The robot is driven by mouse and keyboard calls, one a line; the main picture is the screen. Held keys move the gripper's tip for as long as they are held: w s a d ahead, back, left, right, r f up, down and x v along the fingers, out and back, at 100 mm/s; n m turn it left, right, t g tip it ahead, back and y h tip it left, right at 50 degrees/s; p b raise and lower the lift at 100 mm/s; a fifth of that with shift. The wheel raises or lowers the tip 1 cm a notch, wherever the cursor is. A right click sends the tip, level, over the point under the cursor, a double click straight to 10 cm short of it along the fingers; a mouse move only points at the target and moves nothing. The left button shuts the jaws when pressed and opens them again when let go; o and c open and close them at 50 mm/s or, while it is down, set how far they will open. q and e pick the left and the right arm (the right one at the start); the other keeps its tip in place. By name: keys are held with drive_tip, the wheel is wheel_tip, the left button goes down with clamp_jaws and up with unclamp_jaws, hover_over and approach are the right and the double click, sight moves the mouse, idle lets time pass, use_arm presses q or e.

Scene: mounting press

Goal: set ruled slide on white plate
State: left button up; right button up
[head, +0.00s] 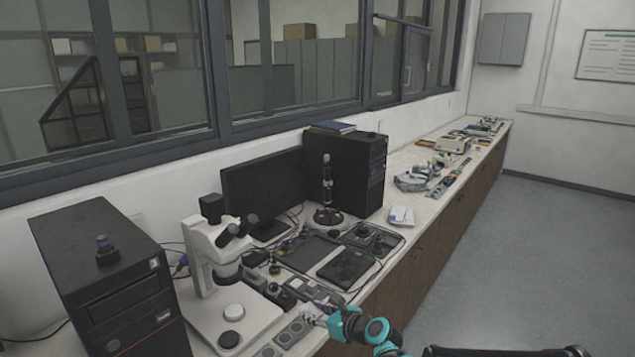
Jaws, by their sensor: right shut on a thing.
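My right gripper (314,314) is at the front edge of the bench, low in the head view, with its arm coming in from the lower right. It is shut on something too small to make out. I cannot tell a ruled slide apart at this size. A white microscope (200,255) stands left of the gripper on a broad, flat white base (256,318). I cannot tell whether this base is the white plate. The gripper is apart from the base, to its right. My left gripper is not in view.
A black computer tower (105,275) stands at the left. A monitor (262,188) and a second tower (348,165) stand along the wall. Grey blocks (292,333) and a dark flat tray (345,268) crowd the bench near the gripper.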

drive_tip(key=s+d+r+m+t+h, duration=0.1)
drive_tip(key=s+d+m+h, duration=0.1)
drive_tip(key=s+d, duration=0.5)
drive_tip(key=s+d+r+m+t+h, duration=0.1)
drive_tip(key=s+d+m+h, duration=0.2)
drive_tip(key=s+d, duration=0.4)
drive_tip(key=d, duration=0.5)
drive_tip(key=shift+s+d+t, duration=0.3)
drive_tip(key=shift+s+t, duration=0.1)
